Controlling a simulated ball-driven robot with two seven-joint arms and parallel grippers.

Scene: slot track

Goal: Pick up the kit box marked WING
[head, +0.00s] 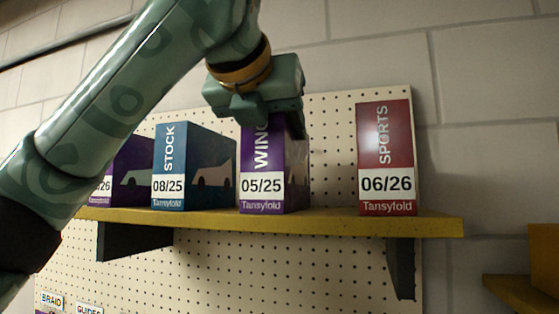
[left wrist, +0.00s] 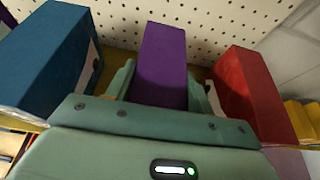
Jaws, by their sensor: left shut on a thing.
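The purple kit box marked WING (head: 262,165) stands upright on the yellow shelf, with 05/25 and Tansyfold on its front. My left gripper (head: 272,115) has come down over its top and is shut on it, hiding the end of the word WING. In the left wrist view the purple box (left wrist: 162,65) sits between the two green fingers (left wrist: 160,92). The box base appears to rest on the shelf (head: 330,222). My right gripper is in neither view.
A blue STOCK box (head: 170,165) stands left of the WING box, with another purple box (head: 133,175) beyond it, partly behind my arm. A red SPORTS box (head: 387,155) stands to the right, across a gap. A pegboard (head: 335,130) backs the shelf.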

